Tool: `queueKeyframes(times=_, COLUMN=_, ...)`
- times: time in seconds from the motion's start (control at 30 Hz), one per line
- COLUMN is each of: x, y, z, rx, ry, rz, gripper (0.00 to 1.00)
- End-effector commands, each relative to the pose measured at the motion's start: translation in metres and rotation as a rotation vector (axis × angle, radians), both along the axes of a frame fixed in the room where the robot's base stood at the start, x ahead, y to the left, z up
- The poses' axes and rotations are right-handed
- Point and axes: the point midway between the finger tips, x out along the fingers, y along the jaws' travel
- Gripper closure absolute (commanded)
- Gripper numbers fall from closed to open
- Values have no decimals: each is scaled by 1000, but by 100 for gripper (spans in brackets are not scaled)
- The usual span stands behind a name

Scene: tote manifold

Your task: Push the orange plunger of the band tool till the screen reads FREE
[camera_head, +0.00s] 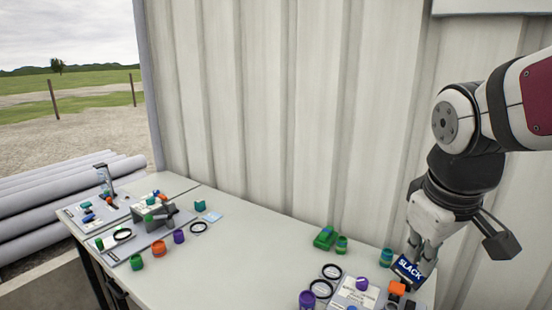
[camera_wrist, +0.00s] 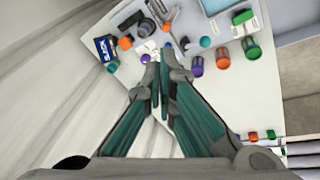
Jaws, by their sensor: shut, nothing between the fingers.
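The band tool's small dark blue screen (camera_head: 408,269) reads SLACK in the head view, near the right end of the table. An orange part (camera_head: 397,288), which looks like the plunger, shows just below the screen. In the wrist view the screen (camera_wrist: 105,48) is at upper left, with an orange piece (camera_wrist: 125,43) beside it. My gripper (camera_head: 420,252) points down just above and behind the screen in the head view. In the wrist view its fingertips (camera_wrist: 163,62) are together and empty, to the right of the orange piece. Contact with the tool cannot be told.
A green block (camera_head: 325,238), a blue-green jar (camera_head: 386,258) and a purple cup (camera_head: 306,299) stand near the tool. Black rings lie beside a white board. More fittings stand at the table's left end. The middle of the table (camera_head: 240,255) is clear; a corrugated wall (camera_head: 290,110) rises behind.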

Motion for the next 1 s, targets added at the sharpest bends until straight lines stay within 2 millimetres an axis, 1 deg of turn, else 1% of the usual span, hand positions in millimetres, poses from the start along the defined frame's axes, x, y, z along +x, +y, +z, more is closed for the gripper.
queueKeyframes(times=0.03, x=-16, y=5, z=5, rx=24, ry=-31, rz=-42, gripper=100)
queueKeyframes(times=0.2, x=-63, y=19, z=7, rx=129, ry=-108, rz=-198, gripper=100)
queueKeyframes(times=0.3, x=-84, y=25, z=5, rx=187, ry=-136, rz=-267, gripper=100)
queueKeyframes(times=0.4, x=-97, y=29, z=2, rx=230, ry=-154, rz=-315, gripper=100)
queueKeyframes(times=0.57, x=-106, y=32, z=0, rx=260, ry=-165, rz=-349, gripper=100)
queueKeyframes(times=1.0, x=-105, y=32, z=0, rx=260, ry=-164, rz=-350, gripper=100)
